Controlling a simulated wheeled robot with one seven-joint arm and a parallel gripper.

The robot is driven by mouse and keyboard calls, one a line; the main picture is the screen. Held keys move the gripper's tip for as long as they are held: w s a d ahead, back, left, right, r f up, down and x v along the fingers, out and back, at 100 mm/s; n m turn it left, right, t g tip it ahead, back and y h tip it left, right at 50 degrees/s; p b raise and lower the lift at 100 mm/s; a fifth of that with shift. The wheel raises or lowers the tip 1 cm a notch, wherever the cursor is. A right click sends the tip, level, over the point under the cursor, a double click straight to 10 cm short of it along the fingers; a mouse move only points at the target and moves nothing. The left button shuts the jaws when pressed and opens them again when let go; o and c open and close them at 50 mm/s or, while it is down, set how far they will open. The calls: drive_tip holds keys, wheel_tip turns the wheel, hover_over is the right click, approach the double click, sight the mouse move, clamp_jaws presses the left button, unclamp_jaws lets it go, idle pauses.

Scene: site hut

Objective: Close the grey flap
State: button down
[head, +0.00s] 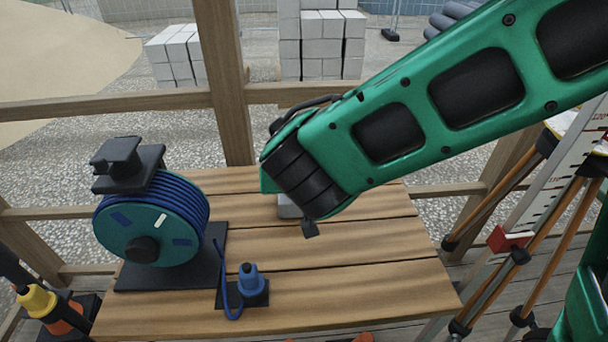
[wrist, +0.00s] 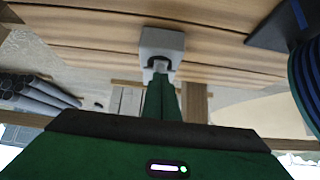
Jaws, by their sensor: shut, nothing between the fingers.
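A small light grey box-like fitting (wrist: 161,38) with a dark curved recess sits on the wooden table in the wrist view. I take it to carry the grey flap, but I cannot tell the flap's edge or how far open it is. In the head view only a grey sliver of it (head: 287,209) shows; my arm hides the rest. My gripper (wrist: 161,70) is shut and empty, its green fingers together, with the tips at or just in front of the recess. I cannot tell whether they touch.
A blue cable reel (head: 178,218) on a dark stand is at the table's left. A blue connector (head: 250,281) on a black base stands at the front. The plank table (head: 370,285) is bare at front right. Wooden rails and a post (head: 225,80) stand behind.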

drive_tip(key=s+d+r, duration=0.1)
drive_tip(key=s+r, duration=0.1)
drive_tip(key=s, duration=0.8)
drive_tip(key=shift+s+d, duration=0.25)
idle(1.4)
